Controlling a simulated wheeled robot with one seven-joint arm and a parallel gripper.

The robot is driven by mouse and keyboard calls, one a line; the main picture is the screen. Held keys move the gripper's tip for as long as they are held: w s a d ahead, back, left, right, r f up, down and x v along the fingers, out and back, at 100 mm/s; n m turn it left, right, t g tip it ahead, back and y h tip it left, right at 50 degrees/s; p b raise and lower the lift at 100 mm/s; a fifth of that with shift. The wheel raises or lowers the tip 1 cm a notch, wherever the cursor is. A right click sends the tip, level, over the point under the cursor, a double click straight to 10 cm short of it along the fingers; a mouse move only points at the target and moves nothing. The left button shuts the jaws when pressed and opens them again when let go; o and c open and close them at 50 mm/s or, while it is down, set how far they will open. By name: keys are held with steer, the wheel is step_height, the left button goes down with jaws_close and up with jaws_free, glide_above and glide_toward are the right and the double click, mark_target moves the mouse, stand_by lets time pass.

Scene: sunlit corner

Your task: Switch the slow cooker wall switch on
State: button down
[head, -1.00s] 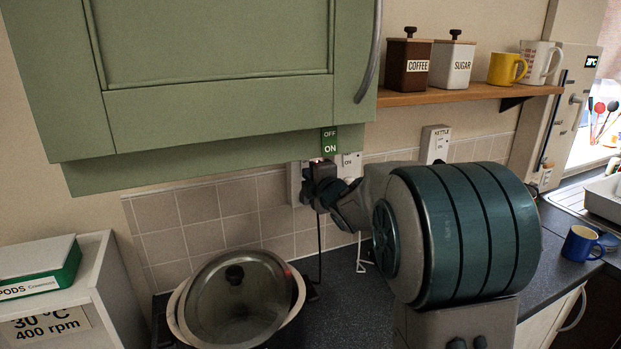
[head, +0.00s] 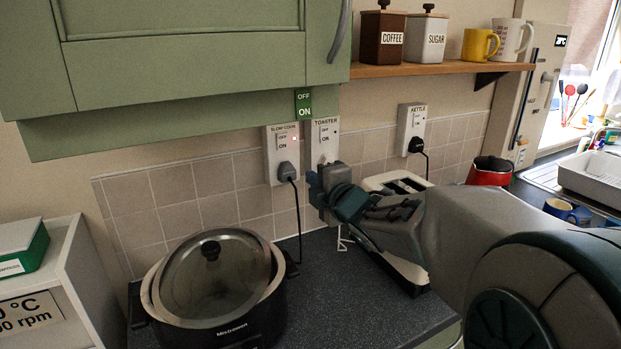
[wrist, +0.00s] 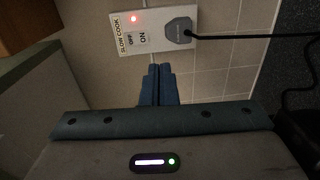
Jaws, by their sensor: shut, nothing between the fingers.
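The white slow cooker wall switch plate (head: 270,148) is on the tiled wall below the green cupboard, with a dark plug and cord in its socket. Its OFF/ON labels show, and a small red light on it is lit. In the wrist view the plate (wrist: 119,24) shows sideways, its red light (wrist: 133,18) glowing; I cannot tell the rocker's tilt. My gripper (head: 316,184) is shut and empty, in front of the wall, lower right of the plate. In the wrist view the closed fingertips (wrist: 159,70) point at the plate, apparently apart from it.
A toaster switch plate (head: 325,135) adjoins it on the right, and a kettle switch plate (head: 411,128) is farther right. The slow cooker (head: 213,287) stands on the counter below. A white toaster (head: 396,182) is behind my arm. The green cupboard (head: 190,60) overhangs from above.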

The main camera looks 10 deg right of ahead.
steer(key=s+f+m+g+h, duration=0.1)
steer(key=s+f+m+g, duration=0.3)
steer(key=s+m, duration=0.3)
steer(key=s+a+f+m+g+h, duration=0.1)
steer(key=s+f+m+g, duration=0.4)
steer(key=s, duration=0.5)
steer(key=s+f+m+g+h, duration=0.1)
steer(key=s+f+m+g, duration=0.3)
steer(key=s+f+m, duration=0.3)
steer(key=s+m, duration=0.1)
steer(key=s, duration=0.1)
steer(key=shift+s+a+f+m+g+h, duration=0.25)
steer(key=shift+s+a+m+g+h, duration=0.05)
steer(key=shift+s+a+m+h, duration=0.1)
steer(key=shift+w, duration=0.1)
stand_by(0.3)
